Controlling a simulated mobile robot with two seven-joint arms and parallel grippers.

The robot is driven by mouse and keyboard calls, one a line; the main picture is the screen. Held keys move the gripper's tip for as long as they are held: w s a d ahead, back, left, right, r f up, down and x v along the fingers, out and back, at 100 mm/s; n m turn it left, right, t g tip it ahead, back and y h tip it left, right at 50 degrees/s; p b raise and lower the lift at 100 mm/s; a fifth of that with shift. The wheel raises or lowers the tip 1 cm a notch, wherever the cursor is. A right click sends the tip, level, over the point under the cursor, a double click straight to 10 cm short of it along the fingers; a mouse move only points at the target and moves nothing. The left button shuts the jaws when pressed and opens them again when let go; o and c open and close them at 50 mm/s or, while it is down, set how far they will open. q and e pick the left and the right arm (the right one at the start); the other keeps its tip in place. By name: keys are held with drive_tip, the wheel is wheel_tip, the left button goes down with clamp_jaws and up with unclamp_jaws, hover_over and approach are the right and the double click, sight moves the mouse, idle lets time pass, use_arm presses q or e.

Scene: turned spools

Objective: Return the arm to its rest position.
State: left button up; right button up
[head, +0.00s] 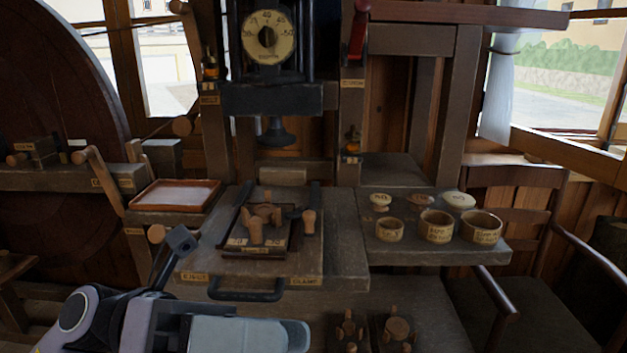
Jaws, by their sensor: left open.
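My left arm comes in from the lower left. Its gripper (181,243) shows as a dark blocky tip, raised at the front left corner of the wooden bench (345,272). The gripper is open and I see nothing held in it. It appears close to a wooden knob (156,234) in the picture; whether they touch I cannot tell. My right gripper is out of view.
A dark tray (258,252) with turned wooden pieces (263,212) sits under the press (271,98). A red-rimmed tray (175,195) stands left. Labelled round cups (436,226) and lids (459,200) stand on the right shelf. A black handle (246,295) juts out in front.

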use_arm(q)
drive_tip(key=w+a+f+n+t+y+p, duration=0.1)
drive_tip(key=w+a+f+n+t+y, duration=0.4)
drive_tip(key=n+t, duration=0.9)
drive_tip(key=w+a+f+n+t+y+p, duration=0.1)
drive_tip(key=w+a+f+n+t+y, duration=0.25)
drive_tip(key=w+f+n+t, duration=1.05)
drive_tip(key=s+a+f+n+g+y+p, duration=0.1)
drive_tip(key=s+a+f+n+g+y, duration=0.3)
drive_tip(key=s+f+n+g, duration=0.2)
drive_tip(key=s+a+f+n+g+y+p, duration=0.1)
drive_tip(key=s+a+f+n+g+y, duration=0.2)
drive_tip(key=s+f+n, duration=0.8)
drive_tip(key=s+f+g+y, duration=0.2)
drive_tip(key=s+g, duration=0.1)
drive_tip(key=s, duration=0.1)
drive_tip(key=shift+a+f+g, duration=0.35)
drive_tip(key=shift+a+g, duration=0.05)
